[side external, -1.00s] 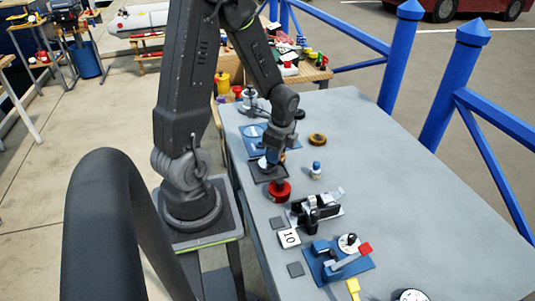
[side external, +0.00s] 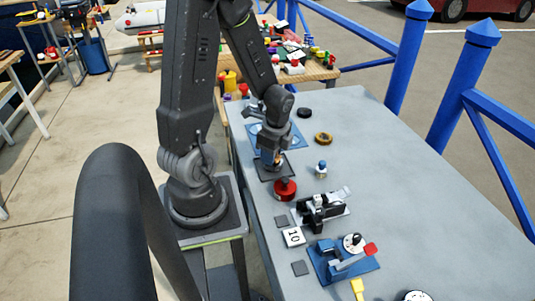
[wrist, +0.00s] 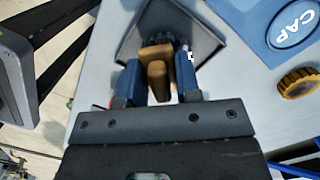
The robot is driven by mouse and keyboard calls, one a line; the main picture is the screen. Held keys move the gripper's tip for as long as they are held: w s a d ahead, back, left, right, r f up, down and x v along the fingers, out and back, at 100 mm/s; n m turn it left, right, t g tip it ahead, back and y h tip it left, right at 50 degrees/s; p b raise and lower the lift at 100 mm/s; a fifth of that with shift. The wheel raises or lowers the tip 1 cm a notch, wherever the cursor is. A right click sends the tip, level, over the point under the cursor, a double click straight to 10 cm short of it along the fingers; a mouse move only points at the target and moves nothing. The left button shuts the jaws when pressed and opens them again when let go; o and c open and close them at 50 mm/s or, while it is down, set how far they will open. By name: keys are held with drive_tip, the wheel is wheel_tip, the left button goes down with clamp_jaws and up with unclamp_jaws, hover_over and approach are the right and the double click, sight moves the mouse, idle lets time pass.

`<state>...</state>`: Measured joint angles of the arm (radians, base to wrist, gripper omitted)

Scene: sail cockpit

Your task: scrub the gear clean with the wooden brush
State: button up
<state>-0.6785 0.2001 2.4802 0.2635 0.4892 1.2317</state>
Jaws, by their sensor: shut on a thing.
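My gripper (wrist: 150,88) is shut on the wooden brush (wrist: 158,78), whose tan handle shows between the blue fingers in the wrist view. In the side view my gripper (side external: 271,163) is low over a dark square pad (side external: 285,169). The same pad (wrist: 205,38) lies ahead of the fingers in the wrist view. A dark ridged shape (wrist: 157,52) shows on the pad beside the brush; I cannot tell whether it is the gear or bristles, or whether they touch. A brass-coloured ring with a ridged rim (wrist: 299,82) lies apart at the right, also in the side view (side external: 323,138).
A blue mat marked CAP (wrist: 285,22) lies beside the pad. A red round part (side external: 285,190), a small blue-topped part (side external: 321,169), a black clamp-like fixture (side external: 320,207) and a blue fixture (side external: 342,262) stand nearby.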

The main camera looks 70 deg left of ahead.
drive_tip(key=w, duration=0.4)
drive_tip(key=shift+a+f, duration=0.1)
wheel_tip(320, 180, up, 8)
idle(0.5)
drive_tip(key=shift+s+a, duration=0.1)
idle(0.4)
